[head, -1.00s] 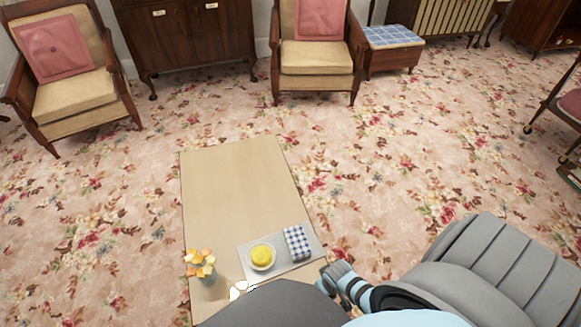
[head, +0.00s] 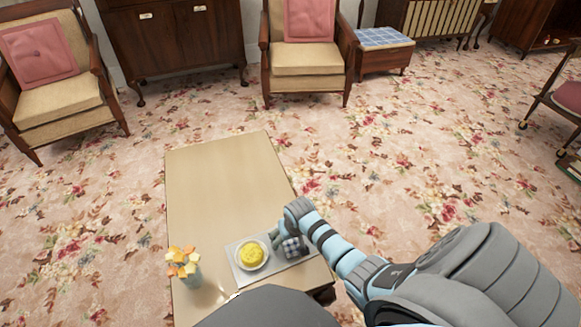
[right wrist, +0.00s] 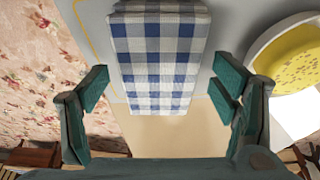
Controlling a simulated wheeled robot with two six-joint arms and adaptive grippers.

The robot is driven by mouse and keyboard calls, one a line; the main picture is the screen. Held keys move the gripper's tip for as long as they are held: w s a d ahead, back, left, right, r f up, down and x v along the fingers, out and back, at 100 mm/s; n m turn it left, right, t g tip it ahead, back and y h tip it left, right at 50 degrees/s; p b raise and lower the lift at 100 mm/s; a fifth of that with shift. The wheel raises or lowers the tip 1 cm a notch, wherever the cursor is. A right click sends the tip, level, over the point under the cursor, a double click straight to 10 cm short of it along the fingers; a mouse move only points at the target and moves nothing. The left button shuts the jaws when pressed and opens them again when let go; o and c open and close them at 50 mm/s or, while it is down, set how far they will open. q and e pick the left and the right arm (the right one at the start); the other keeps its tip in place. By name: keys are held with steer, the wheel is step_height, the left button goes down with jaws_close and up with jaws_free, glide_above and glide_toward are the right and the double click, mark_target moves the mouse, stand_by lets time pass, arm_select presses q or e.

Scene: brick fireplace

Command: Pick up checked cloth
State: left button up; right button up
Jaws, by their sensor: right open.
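The blue and white checked cloth (head: 292,248) lies folded on a grey tray (head: 250,279) on the low table, beside a plate with yellow food. In the right wrist view the checked cloth (right wrist: 162,52) lies straight ahead, between and beyond the fingers. My right gripper (right wrist: 157,90) is open, with one finger to each side of the cloth's near end and nothing held. In the head view my right gripper (head: 282,237) is at the cloth and hides part of it. I cannot tell whether the fingers touch it. My left gripper is not in view.
The plate with yellow food (head: 252,254) sits close to the cloth; its bowl-like rim (right wrist: 262,52) is near one finger. A vase of orange flowers (head: 186,266) stands on the table (head: 220,180) at left. The table's far part is clear.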

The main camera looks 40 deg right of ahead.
steer(key=shift+c, duration=1.2)
steer(key=c, duration=1.1)
steer(key=shift+r+p, duration=0.25)
steer(key=shift+p, duration=0.1)
arm_select(q)
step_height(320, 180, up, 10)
steer(key=p, duration=0.9)
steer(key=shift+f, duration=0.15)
arm_select(e)
step_height(320, 180, up, 20)
steer(key=shift+f, duration=0.25)
